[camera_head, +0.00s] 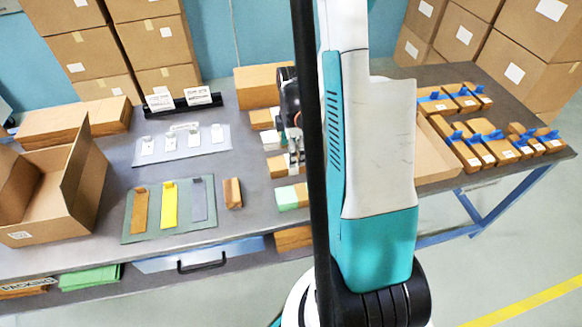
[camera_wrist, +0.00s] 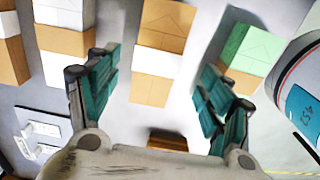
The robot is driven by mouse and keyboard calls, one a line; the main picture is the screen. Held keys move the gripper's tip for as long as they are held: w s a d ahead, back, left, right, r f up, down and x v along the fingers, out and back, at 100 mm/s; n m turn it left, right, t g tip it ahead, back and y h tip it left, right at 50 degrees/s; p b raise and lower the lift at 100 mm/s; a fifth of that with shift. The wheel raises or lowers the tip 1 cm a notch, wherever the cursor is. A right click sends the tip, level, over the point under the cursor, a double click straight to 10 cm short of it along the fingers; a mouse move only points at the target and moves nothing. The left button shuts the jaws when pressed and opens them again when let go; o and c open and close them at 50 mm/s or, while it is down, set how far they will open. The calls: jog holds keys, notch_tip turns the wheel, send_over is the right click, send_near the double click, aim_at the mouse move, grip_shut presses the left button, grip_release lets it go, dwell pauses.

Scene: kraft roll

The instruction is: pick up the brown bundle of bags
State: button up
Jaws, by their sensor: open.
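A small brown bundle (camera_head: 232,193) lies on the grey table, just right of the green mat. A brown piece at the bottom middle of the wrist view (camera_wrist: 167,141) appears to be the same bundle, partly hidden by my gripper's body. My gripper (camera_head: 294,158) is over the row of packets, to the right of and beyond the bundle, partly hidden by a black post. In the wrist view its two teal fingers (camera_wrist: 157,100) are wide apart with nothing between them touching.
A row of tan-and-white packets (camera_wrist: 163,50) and a green-topped packet (camera_wrist: 248,48) lies under my gripper. The mat (camera_head: 207,235) holds brown, yellow and grey strips. An open carton (camera_head: 85,190) stands left; blue-tied bundles (camera_head: 470,150) lie right.

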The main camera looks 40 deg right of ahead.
jog(key=shift+w+f+b, duration=0.2)
jog(key=shift+f+b, duration=1.1)
jog(key=shift+f, duration=1.65)
jog(key=shift+r, duration=0.1)
jog(key=shift+c, duration=0.5)
jog(key=c, duration=1.1)
